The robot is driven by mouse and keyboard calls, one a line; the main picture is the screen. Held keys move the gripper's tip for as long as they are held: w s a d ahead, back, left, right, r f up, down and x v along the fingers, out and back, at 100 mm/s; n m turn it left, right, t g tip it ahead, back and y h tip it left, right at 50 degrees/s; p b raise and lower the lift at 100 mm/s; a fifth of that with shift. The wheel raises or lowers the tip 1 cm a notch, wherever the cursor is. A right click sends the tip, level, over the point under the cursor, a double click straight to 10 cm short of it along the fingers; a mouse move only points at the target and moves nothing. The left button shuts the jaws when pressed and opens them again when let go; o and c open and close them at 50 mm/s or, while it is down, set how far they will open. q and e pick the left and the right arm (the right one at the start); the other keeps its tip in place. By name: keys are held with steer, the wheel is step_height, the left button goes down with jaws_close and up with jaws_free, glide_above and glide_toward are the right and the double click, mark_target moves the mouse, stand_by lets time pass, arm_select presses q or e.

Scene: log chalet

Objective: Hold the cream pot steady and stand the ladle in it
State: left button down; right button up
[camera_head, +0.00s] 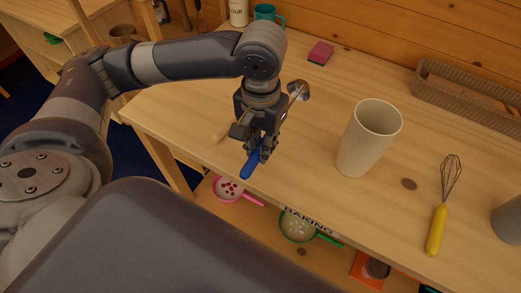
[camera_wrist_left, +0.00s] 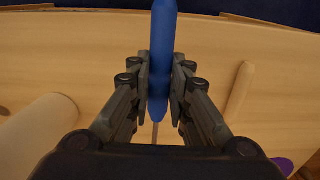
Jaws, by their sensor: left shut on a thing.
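The cream pot (camera_head: 368,140) is a tall, empty-looking cup standing upright on the wooden table (camera_head: 315,160). The ladle has a blue handle (camera_head: 249,166) and a metal bowl (camera_head: 298,90). My left gripper (camera_head: 259,149) is shut on the blue handle, to the left of the pot and apart from it. In the left wrist view the handle (camera_wrist_left: 162,60) runs between both fingers, and the pale pot (camera_wrist_left: 38,135) shows at the left. Part of the ladle is hidden behind the gripper. My right gripper is not in view.
A yellow-handled whisk (camera_head: 437,228) lies right of the pot, with a grey cup (camera_head: 510,220) beyond it. A wicker tray (camera_head: 465,95), pink sponge (camera_head: 321,53) and teal mug (camera_head: 267,13) are at the back. A wooden utensil (camera_head: 222,131) lies near the gripper.

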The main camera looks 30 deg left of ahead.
arm_select(q)
steer(key=shift+w, duration=0.15)
steer(key=shift+w+d+r, duration=0.1)
steer(key=shift+d, duration=0.05)
steer(key=w+d+r+n+g+h, duration=0.3)
steer(key=w+d+r+n+h, duration=0.2)
steer(key=w+d+r+n, duration=0.55)
steer(key=w+a+r+n+t+h, duration=0.2)
steer(key=w+a+r+n+h, duration=0.3)
steer(key=r, duration=0.3)
steer(key=w+a+r+n+t+h, duration=0.2)
steer(key=w+a+r+n+h, duration=0.15)
steer(key=w+r, duration=0.35)
steer(key=s+d+r+h, duration=0.6)
steer(key=s+d+r, duration=0.4)
steer(key=d+r, duration=0.45)
steer(key=shift+m+g, duration=0.3)
steer(key=shift+m, duration=0.1)
steer(key=f, duration=0.4)
steer(key=shift+s+a+f, duration=0.15)
steer(key=shift+s+a, duration=0.05)
steer(key=shift+a, duration=0.05)
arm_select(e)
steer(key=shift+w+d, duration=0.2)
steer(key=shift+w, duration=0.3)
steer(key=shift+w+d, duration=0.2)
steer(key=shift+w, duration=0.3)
